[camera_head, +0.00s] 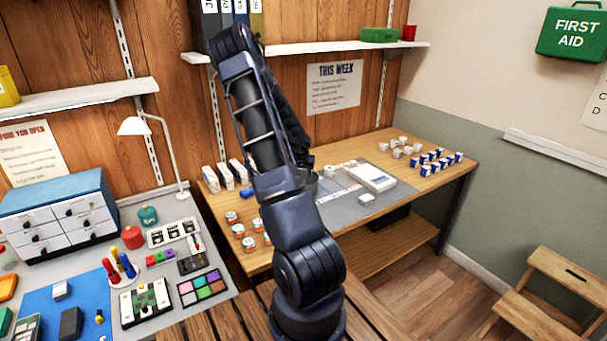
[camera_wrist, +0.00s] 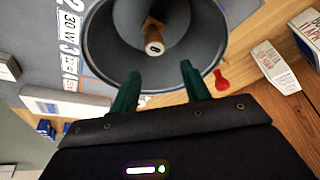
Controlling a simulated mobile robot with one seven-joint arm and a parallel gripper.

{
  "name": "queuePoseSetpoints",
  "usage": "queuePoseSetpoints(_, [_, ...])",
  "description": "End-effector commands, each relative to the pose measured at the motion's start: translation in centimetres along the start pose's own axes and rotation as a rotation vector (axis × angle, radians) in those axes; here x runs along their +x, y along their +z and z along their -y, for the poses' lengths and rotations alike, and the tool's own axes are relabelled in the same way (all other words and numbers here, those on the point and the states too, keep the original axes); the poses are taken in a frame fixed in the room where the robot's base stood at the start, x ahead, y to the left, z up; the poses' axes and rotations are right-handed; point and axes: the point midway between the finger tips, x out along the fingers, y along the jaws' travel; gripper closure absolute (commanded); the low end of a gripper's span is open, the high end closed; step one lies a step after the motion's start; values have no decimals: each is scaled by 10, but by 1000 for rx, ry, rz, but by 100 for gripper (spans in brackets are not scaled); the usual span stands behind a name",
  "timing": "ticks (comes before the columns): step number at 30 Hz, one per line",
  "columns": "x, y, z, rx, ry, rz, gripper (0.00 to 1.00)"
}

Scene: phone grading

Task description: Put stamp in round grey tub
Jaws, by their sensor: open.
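In the wrist view the round grey tub (camera_wrist: 101,42) opens toward the camera, just past my fingertips. A small piece with a wood-brown side and a pale end bearing a dark mark, which looks like the stamp (camera_wrist: 154,46), shows inside its rim. It looks tilted; I cannot tell whether it rests on the bottom. My gripper (camera_wrist: 160,70) is open, its two green fingers apart with nothing between them, at the tub's near rim. In the head view my arm hides the gripper and most of the tub's area.
A small red item (camera_wrist: 221,80) lies beside the tub. White boxes (camera_wrist: 272,65) stand to its right. In the head view, a white device (camera_head: 371,178) sits on the grey mat, with several small boxes (camera_head: 440,161) farther right. Tins (camera_head: 238,230) stand left of my arm.

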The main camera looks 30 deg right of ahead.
Motion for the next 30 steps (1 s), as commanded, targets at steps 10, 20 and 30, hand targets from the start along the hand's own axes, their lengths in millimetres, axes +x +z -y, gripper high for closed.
queuePoseSetpoints(10, [-37, -16, 1, -2, -2, -2, 53])
queuePoseSetpoints(20, [-63, -26, 0, 0, 0, -1, 53])
queuePoseSetpoints(30, [-64, -26, 0, 0, 0, -1, 53])
